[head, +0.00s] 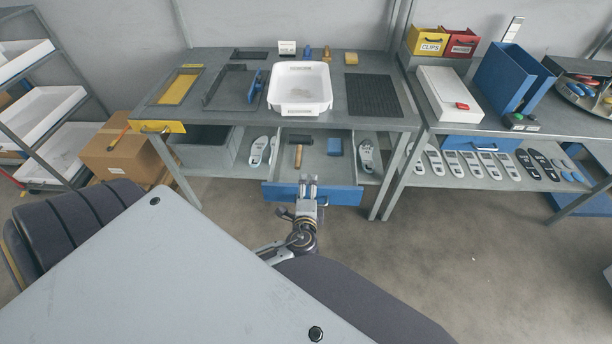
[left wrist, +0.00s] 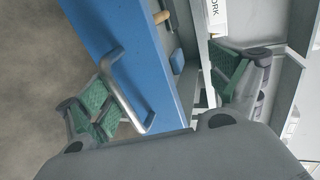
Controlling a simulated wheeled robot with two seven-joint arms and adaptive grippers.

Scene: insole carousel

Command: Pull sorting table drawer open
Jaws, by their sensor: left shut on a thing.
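The sorting table (head: 225,117) has a blue-fronted drawer (head: 340,194) under its top, pulled out so that its inside shows. A hammer (head: 298,156) with a wooden handle and a blue block (head: 334,147) lie in it. My left gripper (head: 308,186) is at the middle of the drawer front. In the left wrist view the drawer's blue front (left wrist: 135,45) and its silver bar handle (left wrist: 128,92) lie between the green-padded fingers of the left gripper (left wrist: 170,92). My right gripper is not in view.
A white tub (head: 300,107) and a black mat (head: 371,96) are on the tabletop. A second bench (head: 440,126) with insoles stands at the right. Cardboard boxes (head: 120,160) and a shelf rack are at the left. The floor before the drawer is clear.

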